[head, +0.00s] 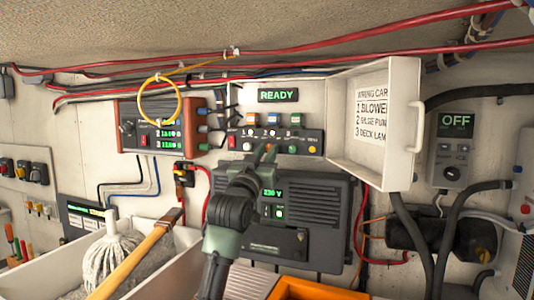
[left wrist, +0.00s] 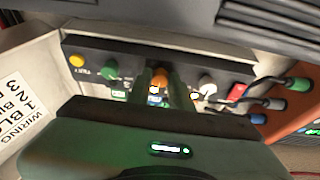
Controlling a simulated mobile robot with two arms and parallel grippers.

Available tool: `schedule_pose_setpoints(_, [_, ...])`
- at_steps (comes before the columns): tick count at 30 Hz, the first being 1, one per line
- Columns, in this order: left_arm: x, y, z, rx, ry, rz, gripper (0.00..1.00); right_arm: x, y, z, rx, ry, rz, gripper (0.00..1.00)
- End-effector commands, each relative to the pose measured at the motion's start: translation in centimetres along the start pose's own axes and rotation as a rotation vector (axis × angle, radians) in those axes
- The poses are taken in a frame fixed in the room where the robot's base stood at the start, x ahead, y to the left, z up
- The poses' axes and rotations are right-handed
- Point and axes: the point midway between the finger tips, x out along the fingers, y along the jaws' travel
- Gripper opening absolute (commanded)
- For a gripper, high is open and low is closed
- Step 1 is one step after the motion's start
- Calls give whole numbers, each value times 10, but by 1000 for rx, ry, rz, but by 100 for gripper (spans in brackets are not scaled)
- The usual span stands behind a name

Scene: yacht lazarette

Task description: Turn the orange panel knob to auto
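The control panel (head: 233,142) sits at the back in an open-fronted box, with a row of knobs and small lit displays. The orange panel knob (left wrist: 160,78) shows in the left wrist view, with a small blue-white display below it. In the head view it is hidden behind my gripper. My left gripper (left wrist: 160,86) has its two dark green fingers on either side of the orange knob. Whether they touch it is unclear. It also shows in the head view (head: 266,152). The knob's exact setting is too small to read. My right gripper is not in view.
A green READY display (head: 278,95) is above the panel. The open white door (head: 405,120) stands to the right. A dark unit reading 230 V (head: 318,195) is below. An OFF control (head: 452,150) is further right.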

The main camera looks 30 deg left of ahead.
Motion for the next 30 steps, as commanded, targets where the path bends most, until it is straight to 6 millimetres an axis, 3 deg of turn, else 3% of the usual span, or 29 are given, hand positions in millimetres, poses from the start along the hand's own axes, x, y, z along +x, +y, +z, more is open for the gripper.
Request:
schedule_pose_setpoints(2, [0, 0, 2, 0, -3, 1, 41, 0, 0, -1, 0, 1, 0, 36])
schedule_pose_setpoints(13, [-4, 0, 1, -1, 2, 0, 41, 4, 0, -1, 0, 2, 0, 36])
schedule_pose_setpoints(24, [-62, 0, 4, 0, 2, 0, 41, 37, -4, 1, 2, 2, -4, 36])
schedule_pose_setpoints(30, [-78, 0, 1, 0, 1, 0, 41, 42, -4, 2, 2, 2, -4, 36])
